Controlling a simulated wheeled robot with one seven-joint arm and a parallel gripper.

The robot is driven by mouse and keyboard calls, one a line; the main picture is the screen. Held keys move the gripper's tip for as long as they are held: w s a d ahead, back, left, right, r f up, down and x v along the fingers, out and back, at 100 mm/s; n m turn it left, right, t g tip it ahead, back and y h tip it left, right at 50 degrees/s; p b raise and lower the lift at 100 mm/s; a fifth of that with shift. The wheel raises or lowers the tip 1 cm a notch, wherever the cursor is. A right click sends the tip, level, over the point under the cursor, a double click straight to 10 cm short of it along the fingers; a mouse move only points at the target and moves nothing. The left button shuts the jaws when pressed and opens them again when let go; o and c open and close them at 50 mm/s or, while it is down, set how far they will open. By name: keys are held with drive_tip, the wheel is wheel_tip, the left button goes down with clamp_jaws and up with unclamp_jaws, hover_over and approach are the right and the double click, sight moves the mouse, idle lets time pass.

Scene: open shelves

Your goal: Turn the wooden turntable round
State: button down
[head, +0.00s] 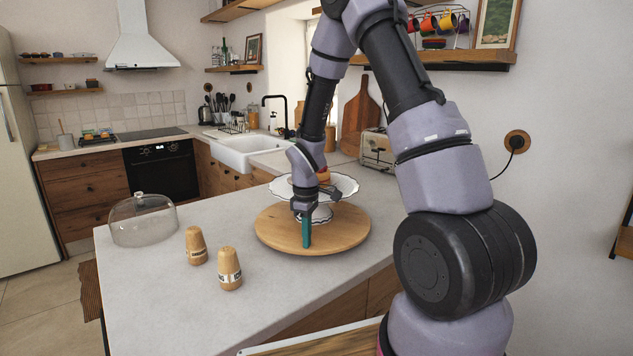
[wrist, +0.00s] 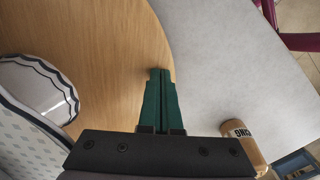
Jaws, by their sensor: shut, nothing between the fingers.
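The wooden turntable (head: 345,239) is a round light-wood disc on the grey counter, below my arm. A white cake stand with a dark wavy rim (head: 345,186) stands on it, with something orange-brown on top, partly hidden by my arm. My gripper (head: 306,246) points down over the near left part of the disc, with its green fingers shut and empty. In the wrist view the shut fingertips (wrist: 160,72) lie over the edge zone of the turntable (wrist: 110,50), and the stand's white foot (wrist: 35,90) is at left. I cannot tell whether the fingertips touch the wood.
Two wooden shakers (head: 229,268) (head: 196,246) stand on the counter left of the turntable; one shows in the wrist view (wrist: 243,145). A glass dome (head: 143,220) is at the far left. A toaster (head: 376,150) stands behind. The front left counter (head: 150,300) is clear.

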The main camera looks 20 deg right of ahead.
sight(340, 243)
drive_tip(key=shift+s+d, duration=0.2)
drive_tip(key=shift+d, duration=0.45)
drive_tip(key=shift+s+d, duration=0.2)
drive_tip(key=shift+d, duration=0.45)
drive_tip(key=shift+s+d+f, duration=0.1)
drive_tip(key=shift+s+d, duration=0.1)
drive_tip(key=shift+d, duration=0.85)
drive_tip(key=shift+d, duration=0.1)
drive_tip(key=shift+d, duration=0.65)
drive_tip(key=shift+d, duration=0.15)
drive_tip(key=shift+d, duration=0.7)
drive_tip(key=shift+w+d, duration=0.1)
drive_tip(key=shift+d, duration=0.65)
